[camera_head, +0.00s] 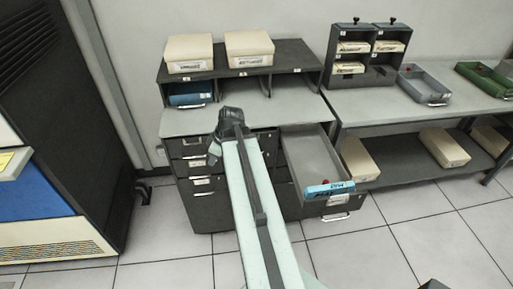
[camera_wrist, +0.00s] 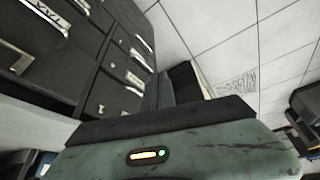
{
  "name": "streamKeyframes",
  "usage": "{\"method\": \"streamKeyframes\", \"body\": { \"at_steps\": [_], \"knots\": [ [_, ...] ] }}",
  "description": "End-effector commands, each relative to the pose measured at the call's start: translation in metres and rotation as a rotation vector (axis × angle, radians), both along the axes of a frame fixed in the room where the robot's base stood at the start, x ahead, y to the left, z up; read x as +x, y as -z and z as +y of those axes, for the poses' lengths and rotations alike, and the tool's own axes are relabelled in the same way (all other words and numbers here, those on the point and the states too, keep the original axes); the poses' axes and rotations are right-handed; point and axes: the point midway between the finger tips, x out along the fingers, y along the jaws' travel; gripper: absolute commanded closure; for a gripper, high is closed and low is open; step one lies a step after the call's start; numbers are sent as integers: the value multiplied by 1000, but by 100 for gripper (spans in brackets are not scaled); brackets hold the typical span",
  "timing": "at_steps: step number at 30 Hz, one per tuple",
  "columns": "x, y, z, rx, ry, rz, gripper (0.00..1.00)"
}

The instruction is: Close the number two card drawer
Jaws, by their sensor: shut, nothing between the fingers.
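A grey drawer (camera_head: 305,163) stands pulled out from the right side of the dark desk cabinet (camera_head: 210,212). My arm hides part of the cabinet front. In the wrist view, shut drawer fronts with white labels (camera_wrist: 135,80) show at a tilt; the fingertips are not clear there.
Two cream boxes (camera_head: 188,52) sit on the desk's shelf (camera_head: 294,62). A table (camera_head: 385,108) on the right holds a small card rack (camera_head: 368,78) and trays (camera_head: 423,84), with boxes (camera_head: 443,147) below. A dark machine (camera_head: 75,110) stands left. The tiled floor in front is clear.

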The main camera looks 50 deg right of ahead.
Motion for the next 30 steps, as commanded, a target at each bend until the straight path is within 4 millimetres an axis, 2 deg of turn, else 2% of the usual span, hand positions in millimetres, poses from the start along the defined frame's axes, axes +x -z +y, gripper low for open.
{"method": "streamKeyframes", "body": {
  "at_steps": [1,3,6,9,13,20,26,30],
  "knots": [
    [-16,-3,-46,-31,-21,-62,100],
    [-38,-10,-97,-94,-78,-147,100],
    [-69,-18,-154,-189,-137,-234,100],
    [-93,-24,-189,-263,-174,-284,100],
    [-106,-28,-206,-307,-199,-306,100],
    [-103,-22,-206,-310,-205,-307,100],
    [-87,4,-207,-311,-206,-307,100],
    [-70,28,-207,-309,-206,-306,100]
  ]
}}
